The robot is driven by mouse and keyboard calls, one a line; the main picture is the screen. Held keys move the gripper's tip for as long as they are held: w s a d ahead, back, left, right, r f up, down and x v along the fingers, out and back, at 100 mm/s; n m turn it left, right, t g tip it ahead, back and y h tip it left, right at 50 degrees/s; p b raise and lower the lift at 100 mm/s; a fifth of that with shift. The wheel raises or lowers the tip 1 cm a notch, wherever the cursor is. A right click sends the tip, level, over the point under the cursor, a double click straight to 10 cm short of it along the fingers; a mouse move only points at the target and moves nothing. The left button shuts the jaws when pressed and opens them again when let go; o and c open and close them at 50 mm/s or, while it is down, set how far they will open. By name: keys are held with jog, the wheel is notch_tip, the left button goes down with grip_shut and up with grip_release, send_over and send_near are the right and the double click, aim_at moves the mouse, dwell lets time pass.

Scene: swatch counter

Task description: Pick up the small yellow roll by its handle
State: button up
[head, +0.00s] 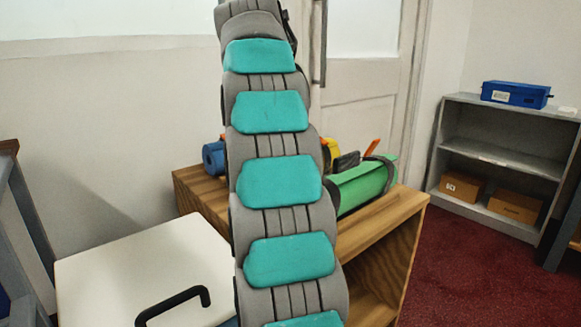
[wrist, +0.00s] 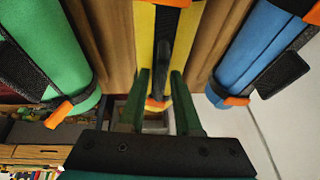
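The yellow roll (wrist: 143,34) lies in the middle of the wrist view, pointing away from the top edge. Its dark handle (wrist: 164,62) stands up along its middle. My gripper (wrist: 160,76) is open, with one dark green finger on each side of the handle. Yellow shows between the fingers and the handle, so they look apart from it. In the head view only a small part of the yellow roll (head: 331,148) shows beside my arm. My gripper is hidden behind my arm there.
A green roll (head: 366,184) lies right of the yellow one on the wooden shelf unit (head: 386,226), and a blue roll (head: 213,158) lies to the left. A white lidded box (head: 120,262) stands in front. A grey shelf (head: 505,160) stands at the right.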

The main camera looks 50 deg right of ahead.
grip_shut()
dwell(1.0)
